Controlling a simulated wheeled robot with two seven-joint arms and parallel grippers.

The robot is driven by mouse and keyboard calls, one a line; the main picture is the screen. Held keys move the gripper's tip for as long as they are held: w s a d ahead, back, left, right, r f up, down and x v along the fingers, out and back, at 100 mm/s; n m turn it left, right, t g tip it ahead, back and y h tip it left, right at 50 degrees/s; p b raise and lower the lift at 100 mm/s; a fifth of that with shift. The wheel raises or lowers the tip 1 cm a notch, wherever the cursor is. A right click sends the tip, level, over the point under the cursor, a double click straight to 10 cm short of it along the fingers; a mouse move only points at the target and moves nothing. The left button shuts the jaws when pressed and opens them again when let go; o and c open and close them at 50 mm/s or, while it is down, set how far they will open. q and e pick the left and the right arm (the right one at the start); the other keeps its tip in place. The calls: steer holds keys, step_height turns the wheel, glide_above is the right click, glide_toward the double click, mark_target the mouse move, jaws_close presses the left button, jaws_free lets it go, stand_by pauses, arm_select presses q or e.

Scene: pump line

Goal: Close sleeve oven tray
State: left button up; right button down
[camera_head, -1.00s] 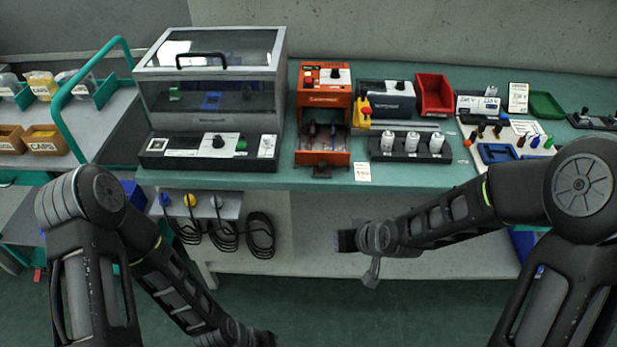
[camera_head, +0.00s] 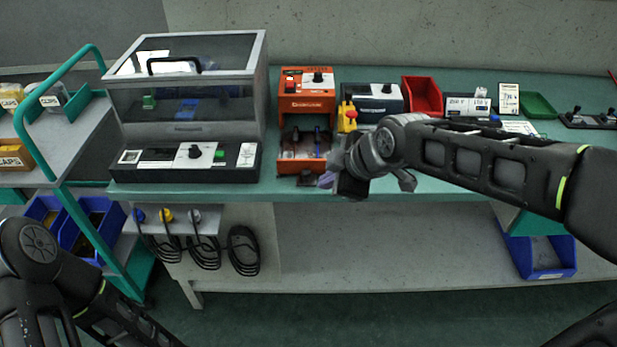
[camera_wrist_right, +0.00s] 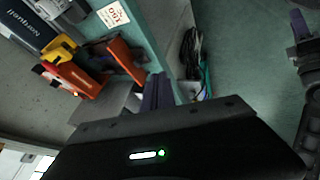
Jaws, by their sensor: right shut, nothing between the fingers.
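The sleeve oven (camera_head: 306,108) is the orange box on the bench, left of centre in the head view. Its tray (camera_head: 299,168) extends out at the front near the bench edge, with dark and blue items inside. A dark handle (camera_head: 308,181) is at the tray's front. My right gripper (camera_head: 328,181) is shut and empty, just right of the tray front; I cannot tell whether it touches. In the right wrist view the fingers (camera_wrist_right: 156,90) are together, with orange oven parts (camera_wrist_right: 76,79) to their left. My left gripper is out of view.
A clear-lidded machine (camera_head: 185,100) stands left of the oven. A dark box (camera_head: 372,98) and a yellow part (camera_head: 347,115) are to its right, then a red bin (camera_head: 423,96). My right forearm hides part of the bench. Cables hang below at left.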

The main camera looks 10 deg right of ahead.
steer(key=shift+f, duration=0.1)
steer(key=w+f, duration=0.2)
steer(key=w, duration=0.1)
steer(key=w+a+f, duration=0.1)
steer(key=w+f, duration=0.4)
steer(key=w, duration=0.1)
steer(key=shift+w+a+f, duration=0.2)
steer(key=shift+a+f, duration=0.05)
steer(key=shift+f, duration=0.15)
